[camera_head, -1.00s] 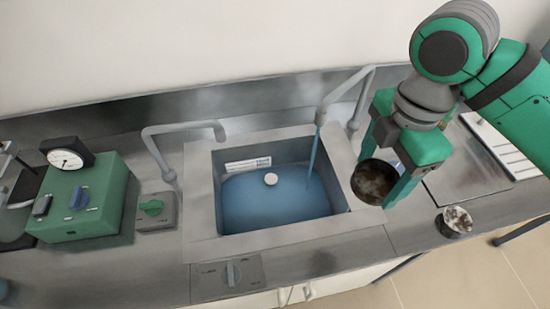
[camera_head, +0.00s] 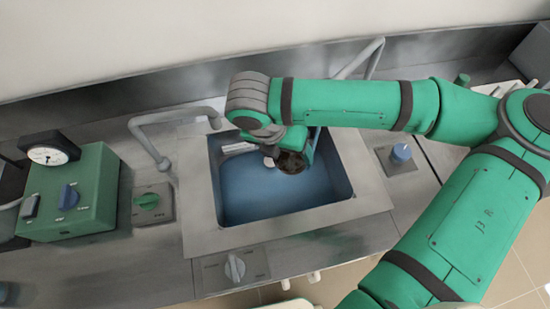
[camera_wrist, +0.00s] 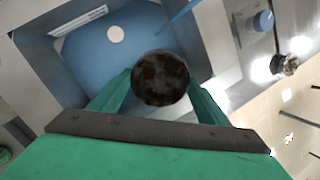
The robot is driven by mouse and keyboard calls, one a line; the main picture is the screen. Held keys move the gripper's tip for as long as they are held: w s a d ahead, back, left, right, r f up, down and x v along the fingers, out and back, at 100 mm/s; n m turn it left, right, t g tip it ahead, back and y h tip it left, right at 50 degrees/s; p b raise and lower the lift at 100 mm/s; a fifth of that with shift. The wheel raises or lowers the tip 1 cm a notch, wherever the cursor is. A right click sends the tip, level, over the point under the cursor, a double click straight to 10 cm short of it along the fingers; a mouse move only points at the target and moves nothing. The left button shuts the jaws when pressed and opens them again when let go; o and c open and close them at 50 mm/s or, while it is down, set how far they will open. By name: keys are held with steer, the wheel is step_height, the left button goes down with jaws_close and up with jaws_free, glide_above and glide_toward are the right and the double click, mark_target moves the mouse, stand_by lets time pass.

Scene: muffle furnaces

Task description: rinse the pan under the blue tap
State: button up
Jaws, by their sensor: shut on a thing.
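The pan, a small round dark-brown dish, is held in my gripper (camera_head: 296,150) over the sink basin. In the head view the pan (camera_head: 290,162) is partly covered by my gripper. In the wrist view the pan (camera_wrist: 160,78) sits between the two green fingers, which are shut on it. The blue tap's knob (camera_head: 401,153) is on the counter right of the sink. The right spout (camera_head: 365,58) shows only its upper part; my arm hides the rest. A thin blue water stream (camera_wrist: 180,17) runs in the wrist view, beyond the pan and apart from it.
The sink (camera_head: 205,240) has blue water and a white round drain piece (camera_head: 268,162). A left spout (camera_head: 150,150), a green knob (camera_head: 147,202) and a grey knob (camera_head: 235,266) surround it. A green box with a gauge (camera_head: 80,195) stands left. A small cup (camera_wrist: 285,65) stands right.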

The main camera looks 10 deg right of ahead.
mark_target(279, 162)
steer(key=a+f+n+t, duration=0.1)
steer(key=a+f+n, duration=0.1)
steer(key=shift+w+a+f, duration=0.1)
steer(key=shift+a+f, duration=0.25)
steer(key=shift+a, duration=0.05)
steer(key=w+d+f, duration=0.1)
steer(key=w+d, duration=0.5)
steer(key=d, duration=0.4)
steer(key=shift+w+d+f, duration=0.4)
steer(key=shift+s+a, duration=0.1)
steer(key=shift+a, duration=0.15)
stand_by(0.6)
steer(key=shift+s+a, duration=0.15)
steer(key=shift+a, duration=0.05)
steer(key=shift+d, duration=0.2)
steer(key=shift+w+d, duration=0.25)
steer(key=shift+s+a, duration=0.1)
steer(key=shift+a, duration=0.1)
stand_by(0.4)
steer(key=shift+s+a, duration=0.15)
steer(key=shift+a, duration=0.1)
